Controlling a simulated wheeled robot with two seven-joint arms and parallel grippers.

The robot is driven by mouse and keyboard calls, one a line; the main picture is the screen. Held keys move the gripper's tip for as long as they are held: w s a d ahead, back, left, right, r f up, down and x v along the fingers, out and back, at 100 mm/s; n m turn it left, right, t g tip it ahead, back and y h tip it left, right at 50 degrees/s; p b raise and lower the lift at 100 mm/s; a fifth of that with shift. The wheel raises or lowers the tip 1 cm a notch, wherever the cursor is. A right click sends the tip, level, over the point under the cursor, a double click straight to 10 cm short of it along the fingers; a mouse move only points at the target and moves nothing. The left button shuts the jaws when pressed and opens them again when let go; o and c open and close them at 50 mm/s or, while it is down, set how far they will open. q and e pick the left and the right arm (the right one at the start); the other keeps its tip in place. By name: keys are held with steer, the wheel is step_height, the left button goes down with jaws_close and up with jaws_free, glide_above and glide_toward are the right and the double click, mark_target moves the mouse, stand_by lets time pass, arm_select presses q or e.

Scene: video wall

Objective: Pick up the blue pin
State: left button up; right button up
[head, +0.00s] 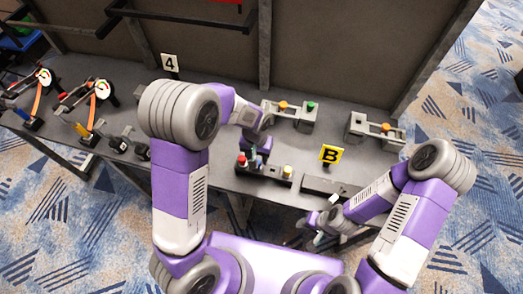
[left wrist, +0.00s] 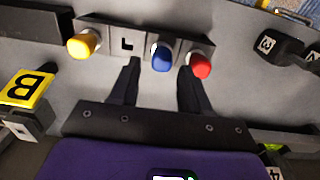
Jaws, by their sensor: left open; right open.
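The blue pin (left wrist: 162,57) stands in a grey holder (left wrist: 108,28) in the left wrist view, between a square hole and the red pin (left wrist: 200,64). A yellow pin (left wrist: 84,43) stands at the holder's left end. My left gripper (left wrist: 158,70) is open, with one fingertip on each side of the blue pin; contact cannot be told. In the head view my left gripper (head: 257,152) is over the holder (head: 265,172) and the blue pin is hidden. My right gripper (head: 313,230) is open and empty in front of the table edge.
A yellow "B" sign (head: 330,154) stands right of the holder. Two grey stands, one with orange and green pins (head: 290,108), are farther back. A white "4" sign (head: 170,63) and gauge devices (head: 82,98) are at the left. A dark wall closes off the back.

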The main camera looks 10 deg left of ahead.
arm_select(q)
steer(key=shift+w+r, duration=0.35)
steer(key=shift+r, duration=0.1)
step_height(320, 180, down, 6)
steer(key=shift+s+a+f+b, duration=0.1)
steer(key=shift+s+a+b, duration=0.05)
steer(key=shift+b, duration=0.55)
steer(key=shift+f, duration=0.5)
steer(key=c, duration=0.9)
steer(key=shift+o, duration=0.2)
steer(key=shift+r+p, duration=0.95)
steer(key=shift+r, duration=4.15)
